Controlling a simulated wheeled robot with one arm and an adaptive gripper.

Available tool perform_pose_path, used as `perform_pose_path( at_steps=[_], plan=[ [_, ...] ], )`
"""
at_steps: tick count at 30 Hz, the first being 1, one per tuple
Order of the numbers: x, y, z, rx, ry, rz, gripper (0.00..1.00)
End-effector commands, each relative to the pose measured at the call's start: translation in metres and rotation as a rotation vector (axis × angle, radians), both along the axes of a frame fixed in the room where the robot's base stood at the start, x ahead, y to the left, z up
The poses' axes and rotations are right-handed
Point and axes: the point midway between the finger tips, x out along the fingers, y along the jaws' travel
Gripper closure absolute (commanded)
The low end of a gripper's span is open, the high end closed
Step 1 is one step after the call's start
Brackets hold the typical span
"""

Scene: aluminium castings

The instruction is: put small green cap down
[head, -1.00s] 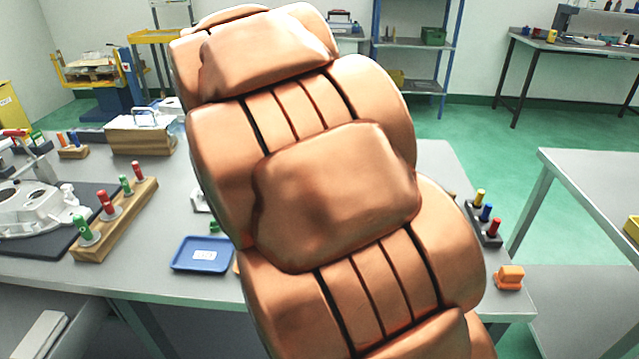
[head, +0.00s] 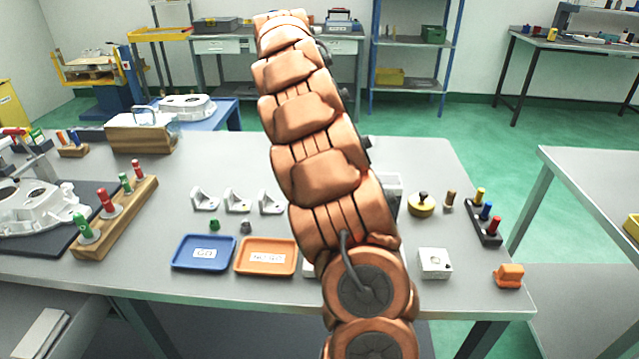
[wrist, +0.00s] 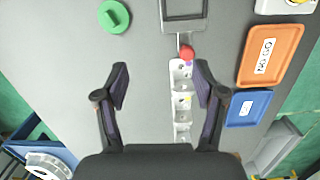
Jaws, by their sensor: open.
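A small green piece (head: 214,225) stands on the table between the white brackets and the blue tray in the head view. A larger-looking round green cap (wrist: 114,16) with a raised bar lies on bare table at the top left of the wrist view; I cannot tell which one is the small green cap. My gripper (wrist: 163,75) is open and empty above the table in the wrist view. A row of whitish parts (wrist: 181,100) shows between and beyond its fingers, with a red round piece (wrist: 187,52) at its upper end. My arm hides the gripper in the head view.
A blue GO tray (head: 180,264) and an orange NO GO tray (head: 243,268) lie near the front edge. A wooden peg block (head: 140,205) stands left. A yellow knobbed piece (head: 421,205), a white box (head: 435,264) and a dark peg holder (head: 484,229) stand right.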

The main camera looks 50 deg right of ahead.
Motion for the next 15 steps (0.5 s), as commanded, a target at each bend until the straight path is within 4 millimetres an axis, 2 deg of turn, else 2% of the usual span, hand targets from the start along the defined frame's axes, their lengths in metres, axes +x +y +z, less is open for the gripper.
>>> perform_pose_path(
  at_steps=[1, 6, 15],
  plan=[
    [0.003, -0.013, -0.004, 0.006, -0.003, 0.032, 0.30],
    [0.009, -0.045, -0.018, 0.036, -0.009, 0.169, 0.30],
    [0.011, -0.085, -0.037, 0.080, -0.043, 0.384, 0.30]
  ],
)
